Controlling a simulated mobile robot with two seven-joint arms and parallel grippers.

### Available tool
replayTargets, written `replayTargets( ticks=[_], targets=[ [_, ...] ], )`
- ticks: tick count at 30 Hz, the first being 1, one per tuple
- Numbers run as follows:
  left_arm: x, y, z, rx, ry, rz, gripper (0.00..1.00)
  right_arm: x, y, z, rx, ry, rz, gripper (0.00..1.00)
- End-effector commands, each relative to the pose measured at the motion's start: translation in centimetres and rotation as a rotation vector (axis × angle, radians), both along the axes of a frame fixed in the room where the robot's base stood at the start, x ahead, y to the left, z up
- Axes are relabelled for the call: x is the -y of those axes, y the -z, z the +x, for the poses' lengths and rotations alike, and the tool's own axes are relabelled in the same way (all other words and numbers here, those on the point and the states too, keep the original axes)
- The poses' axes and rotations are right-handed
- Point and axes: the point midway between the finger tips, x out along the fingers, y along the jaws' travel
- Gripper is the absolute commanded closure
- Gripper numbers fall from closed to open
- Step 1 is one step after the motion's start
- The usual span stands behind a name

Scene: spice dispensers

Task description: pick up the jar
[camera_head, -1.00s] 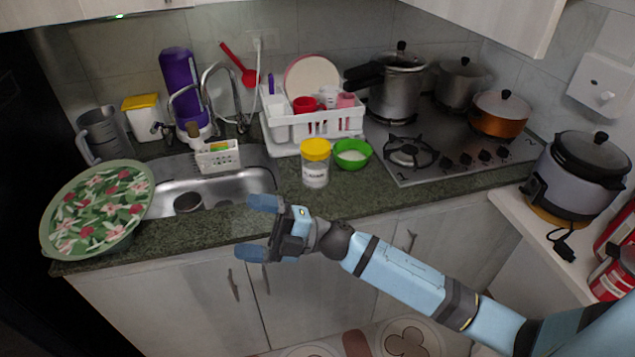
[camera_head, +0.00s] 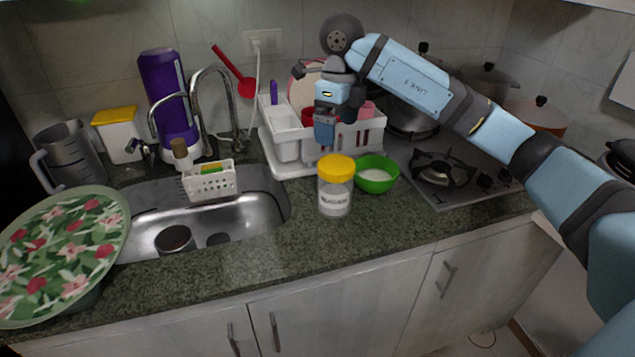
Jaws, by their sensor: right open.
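The jar (camera_head: 335,190) is clear with a yellow lid and a pale label. It stands upright on the dark green counter, right of the sink and just left of the green bowl (camera_head: 376,174). My right gripper (camera_head: 325,143) points down above and slightly behind or left of the jar's lid, in front of the dish rack. It is open and empty, with a visible gap to the lid; its fingers overlap each other in this view. My left gripper is not in view.
The white dish rack (camera_head: 283,172) with cups and a plate stands behind the jar. The sink (camera_head: 262,207) and faucet are to the left. The stove (camera_head: 440,192) with pots is to the right. The counter (camera_head: 345,240) in front of the jar is clear.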

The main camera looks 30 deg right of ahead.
Motion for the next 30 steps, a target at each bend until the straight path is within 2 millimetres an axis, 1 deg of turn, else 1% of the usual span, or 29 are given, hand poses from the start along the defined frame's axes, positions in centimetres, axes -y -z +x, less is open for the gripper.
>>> replayTargets(
  ticks=[2,4,8,11,13,16,23,25,30],
  targets=[
    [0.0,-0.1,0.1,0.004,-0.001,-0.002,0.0,0.5,0.0,0.0,0.003,0.009,-0.017,0.0],
    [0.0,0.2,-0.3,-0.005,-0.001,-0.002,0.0,0.5,0.6,0.0,0.001,0.01,-0.02,0.0],
    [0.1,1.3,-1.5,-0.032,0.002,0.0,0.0,0.5,3.1,-0.1,-0.001,0.009,-0.02,0.0],
    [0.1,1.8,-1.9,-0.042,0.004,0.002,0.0,0.5,5.1,-0.1,-0.001,0.009,-0.019,0.0],
    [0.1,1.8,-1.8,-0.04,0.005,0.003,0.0,0.5,6.3,-0.1,-0.001,0.009,-0.019,0.0],
    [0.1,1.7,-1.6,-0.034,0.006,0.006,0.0,0.4,7.6,0.0,0.002,0.009,-0.017,0.0],
    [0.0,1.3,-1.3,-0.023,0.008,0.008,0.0,0.4,8.8,0.0,0.003,0.008,-0.017,0.0],
    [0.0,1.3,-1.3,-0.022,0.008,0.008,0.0,0.3,9.5,0.1,0.001,0.007,-0.017,0.0],
    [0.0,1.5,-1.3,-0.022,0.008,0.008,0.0,0.1,12.2,0.2,0.0,0.007,-0.016,0.0]
  ],
)
